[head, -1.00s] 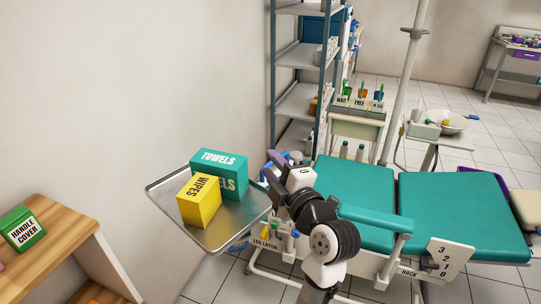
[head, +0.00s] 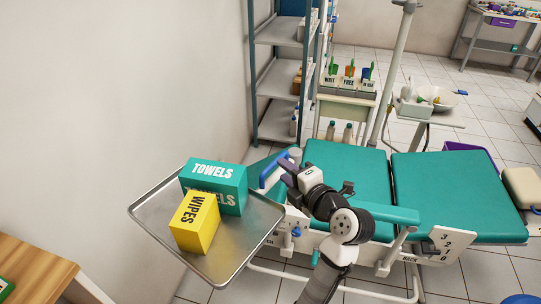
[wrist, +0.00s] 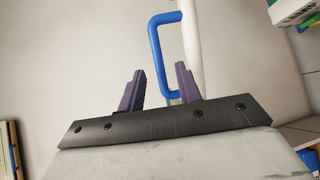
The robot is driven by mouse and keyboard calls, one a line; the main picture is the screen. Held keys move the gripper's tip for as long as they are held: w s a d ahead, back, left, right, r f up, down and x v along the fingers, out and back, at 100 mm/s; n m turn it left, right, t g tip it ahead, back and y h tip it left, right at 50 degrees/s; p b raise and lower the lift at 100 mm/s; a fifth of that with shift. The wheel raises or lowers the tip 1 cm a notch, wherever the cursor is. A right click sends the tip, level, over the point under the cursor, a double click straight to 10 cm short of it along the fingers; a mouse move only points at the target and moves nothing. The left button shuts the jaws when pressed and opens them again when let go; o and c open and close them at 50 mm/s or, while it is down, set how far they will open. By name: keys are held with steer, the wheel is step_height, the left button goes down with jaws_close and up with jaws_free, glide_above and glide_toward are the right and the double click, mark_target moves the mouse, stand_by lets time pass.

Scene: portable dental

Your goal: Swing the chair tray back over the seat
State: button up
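The metal chair tray (head: 152,212) hangs at the left of the teal chair seat (head: 345,172), off to its side. It carries a teal TOWELS box (head: 222,176) and a yellow WIPES box (head: 196,222). A blue loop handle (head: 268,176) shows just right of the tray, beside my gripper (head: 287,164). In the wrist view the blue handle (wrist: 155,45) joins a white post and stands just beyond the purple fingertips. My gripper (wrist: 161,80) is open, with a gap between its fingers. Whether the fingers touch the handle cannot be told.
A wall rises left of the tray. A metal shelf rack (head: 278,82) stands behind the chair. A wooden cabinet (head: 35,270) is at the lower left. A pole (head: 395,75) and a small side table (head: 428,112) stand behind the chair.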

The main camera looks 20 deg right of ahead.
steer(key=p+x, duration=0.1)
steer(key=x, duration=0.6)
steer(key=shift+w+p, duration=0.25)
steer(key=shift+p, duration=0.15)
jaws_close()
